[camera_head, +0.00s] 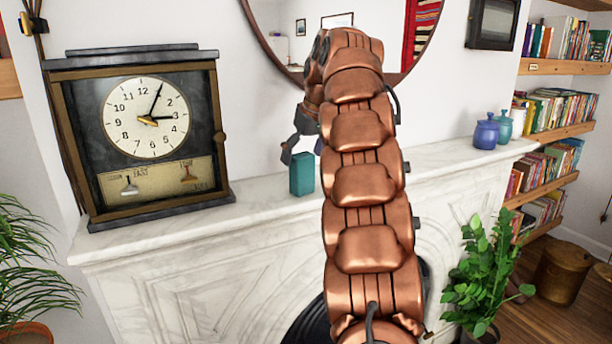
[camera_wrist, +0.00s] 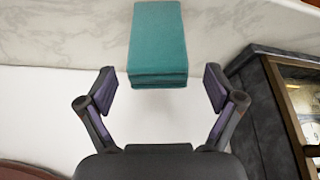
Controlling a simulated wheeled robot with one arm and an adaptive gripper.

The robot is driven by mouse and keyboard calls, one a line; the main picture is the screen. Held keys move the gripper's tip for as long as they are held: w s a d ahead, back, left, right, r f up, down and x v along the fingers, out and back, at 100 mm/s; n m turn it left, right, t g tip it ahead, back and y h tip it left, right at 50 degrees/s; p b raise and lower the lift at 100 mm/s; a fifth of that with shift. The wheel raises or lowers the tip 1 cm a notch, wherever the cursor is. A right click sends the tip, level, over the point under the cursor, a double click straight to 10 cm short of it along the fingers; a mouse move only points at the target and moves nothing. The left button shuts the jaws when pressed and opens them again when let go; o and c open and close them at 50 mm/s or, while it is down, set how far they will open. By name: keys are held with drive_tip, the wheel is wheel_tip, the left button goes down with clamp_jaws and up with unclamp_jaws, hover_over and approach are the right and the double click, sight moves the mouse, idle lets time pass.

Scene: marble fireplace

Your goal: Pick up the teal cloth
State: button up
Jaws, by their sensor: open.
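The teal cloth (camera_head: 301,174) is a small folded block standing on the white marble mantel (camera_head: 262,207), right of the clock. In the wrist view the cloth (camera_wrist: 158,42) is at the top middle, with layered folds at its near end. My gripper (camera_wrist: 160,90) is open, its two fingers spread on either side of the cloth's near end. The cloth looks just beyond or level with the fingertips, and I see no contact. In the head view my arm hides most of the gripper; one dark finger shows just above the cloth.
A large black and gold clock (camera_head: 145,130) stands left of the cloth; its dark case (camera_wrist: 265,110) is close at right in the wrist view. A round mirror (camera_head: 262,45) hangs behind. Blue (camera_head: 486,134) and teal (camera_head: 504,127) jars stand at the mantel's right end.

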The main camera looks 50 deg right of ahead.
drive_tip(key=shift+w+f, duration=0.15)
drive_tip(key=shift+f, duration=0.3)
drive_tip(key=c, duration=1.3)
drive_tip(key=shift+c, duration=0.2)
drive_tip(key=shift+r, duration=0.2)
drive_tip(key=shift+d+r, duration=0.1)
drive_tip(key=shift+r, duration=0.6)
